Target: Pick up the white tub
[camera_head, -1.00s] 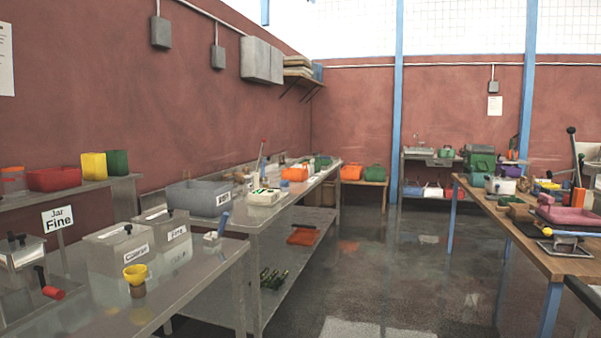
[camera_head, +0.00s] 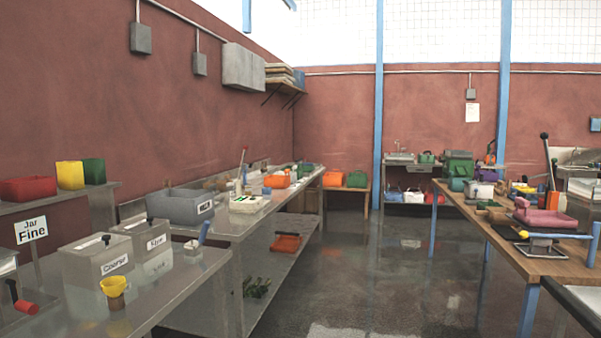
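Another small white container (camera_head: 489,174) sits among clutter at the far end of the wooden table on the right. I cannot tell which of them is the white tub. Neither of my grippers is in view.
A grey bin (camera_head: 184,206) stands behind. The wooden table (camera_head: 500,232) is cluttered. The floor (camera_head: 370,265) between is clear.

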